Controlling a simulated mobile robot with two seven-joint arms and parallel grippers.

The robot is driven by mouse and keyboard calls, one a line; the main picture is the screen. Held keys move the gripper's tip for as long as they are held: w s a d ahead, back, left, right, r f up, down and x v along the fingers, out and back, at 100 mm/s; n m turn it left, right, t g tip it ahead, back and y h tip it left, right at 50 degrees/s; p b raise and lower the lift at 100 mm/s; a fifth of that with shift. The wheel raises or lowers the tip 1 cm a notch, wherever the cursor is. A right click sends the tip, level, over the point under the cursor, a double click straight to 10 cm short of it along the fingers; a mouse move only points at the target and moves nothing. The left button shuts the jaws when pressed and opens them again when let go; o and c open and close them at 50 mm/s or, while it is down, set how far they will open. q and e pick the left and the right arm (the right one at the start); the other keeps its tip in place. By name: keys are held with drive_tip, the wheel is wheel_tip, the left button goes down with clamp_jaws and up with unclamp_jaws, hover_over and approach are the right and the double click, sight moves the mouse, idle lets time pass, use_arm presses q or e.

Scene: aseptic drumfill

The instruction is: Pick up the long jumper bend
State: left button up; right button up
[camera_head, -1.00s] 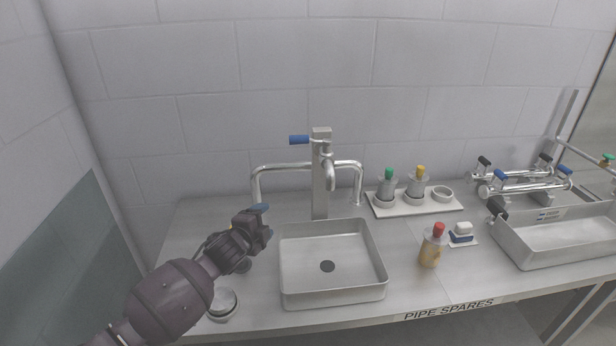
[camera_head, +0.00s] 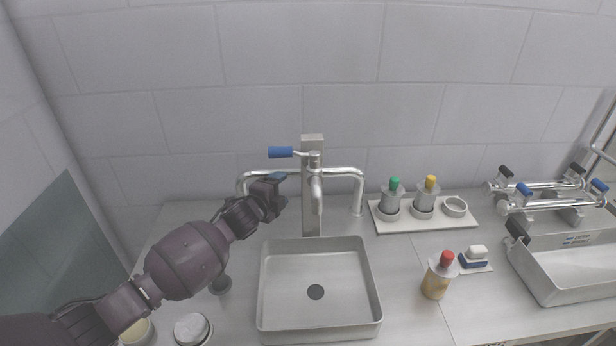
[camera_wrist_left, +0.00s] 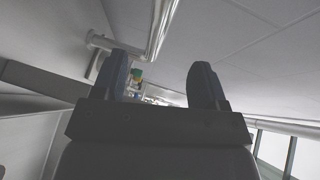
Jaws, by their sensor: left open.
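Bent steel pipes branch from the upright post (camera_head: 312,222) behind the sink. The left bend (camera_head: 245,178) is the longer and looks like the long jumper bend; the shorter bend (camera_head: 358,185) turns down on the right. My left gripper (camera_head: 272,188) is in front of the left bend, just below its horizontal run, and hides part of it. In the left wrist view my left gripper (camera_wrist_left: 163,80) is open with nothing between its fingers. A shiny pipe (camera_wrist_left: 160,28) shows ahead of them, apart from the fingertips. My right gripper is not in view.
A blue-handled lever (camera_head: 281,152) sticks out left above the pipes. The sink basin (camera_head: 370,285) lies below. A white tray (camera_head: 388,228) with green- and yellow-capped bottles, a red-capped bottle (camera_head: 438,277) and a steel tray (camera_head: 560,293) stand to the right.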

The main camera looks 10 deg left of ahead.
sight(297, 174)
use_arm(q)
drive_tip(key=shift+x, duration=5.15)
drive_tip(key=shift+r, duration=0.15)
clamp_jaws()
drive_tip(key=shift+r, duration=0.1)
